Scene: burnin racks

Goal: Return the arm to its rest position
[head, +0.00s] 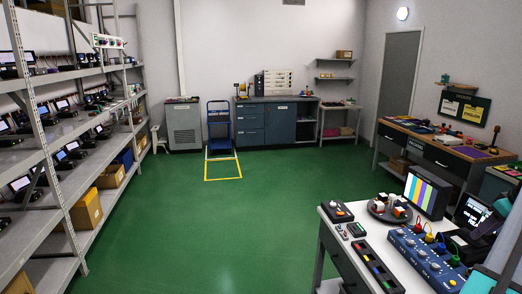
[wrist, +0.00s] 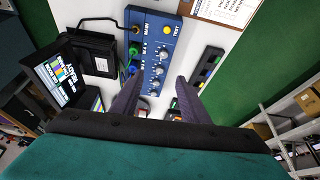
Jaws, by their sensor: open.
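My gripper (wrist: 160,80) shows in the wrist view with its two dark fingers spread apart and nothing held between them. It is over the white bench, with the blue test box (wrist: 160,45) and its knobs beyond and between the fingertips. In the head view the blue test box (head: 425,262) stands on the white bench (head: 335,228) at the lower right. Teal and dark parts of my arm show at the right edge there, and the gripper's fingers cannot be made out.
A striped-screen monitor (head: 427,194), a round tray (head: 388,216) with small parts and a black strip of coloured pieces (head: 377,266) crowd the bench. A dark device (wrist: 90,52) lies left of the box in the wrist view. Shelving (head: 60,140) lines the left; the green floor (head: 220,220) is clear.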

